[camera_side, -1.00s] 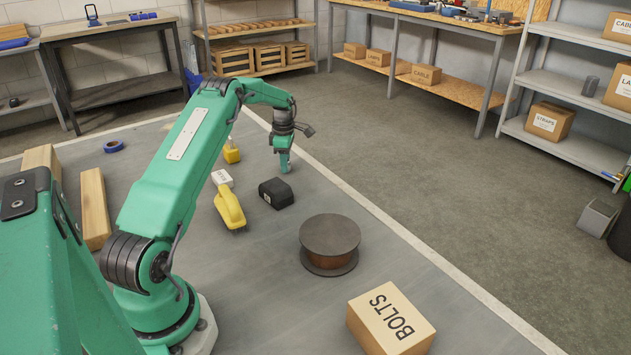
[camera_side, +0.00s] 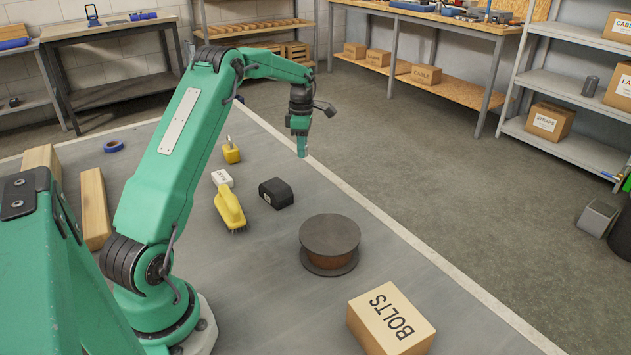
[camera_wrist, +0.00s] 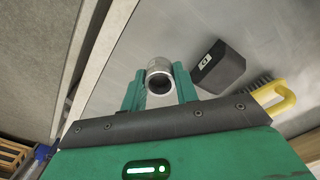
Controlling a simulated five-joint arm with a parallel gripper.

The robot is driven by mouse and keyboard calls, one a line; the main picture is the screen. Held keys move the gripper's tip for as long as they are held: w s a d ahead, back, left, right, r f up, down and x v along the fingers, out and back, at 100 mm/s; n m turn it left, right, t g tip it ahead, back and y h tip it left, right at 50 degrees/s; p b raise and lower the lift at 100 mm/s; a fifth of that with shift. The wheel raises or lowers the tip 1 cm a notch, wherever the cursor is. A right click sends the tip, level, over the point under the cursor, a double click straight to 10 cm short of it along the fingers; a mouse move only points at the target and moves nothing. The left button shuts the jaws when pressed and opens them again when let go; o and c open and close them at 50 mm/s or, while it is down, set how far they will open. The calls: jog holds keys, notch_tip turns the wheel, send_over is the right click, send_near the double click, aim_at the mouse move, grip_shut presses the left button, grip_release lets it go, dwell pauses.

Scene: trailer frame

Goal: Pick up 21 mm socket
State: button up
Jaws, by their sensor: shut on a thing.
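The 21 mm socket is a silver metal cylinder (camera_wrist: 159,76) with a dark open end, between the green fingers of my gripper in the wrist view. My gripper (camera_wrist: 160,88) is shut on it. In the side view my gripper (camera_side: 302,152) hangs in the air above the grey work surface (camera_side: 258,300), near its pale edge line. The socket is hard to make out in the side view, where the fingers mostly hide it.
A black block (camera_side: 276,193) sits nearest below my gripper.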

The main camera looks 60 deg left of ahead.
jog(key=d, duration=0.1)
jog(key=d+r, duration=0.2)
jog(key=shift+w+d, duration=0.1)
jog(key=shift+w, duration=0.15)
dwell(0.4)
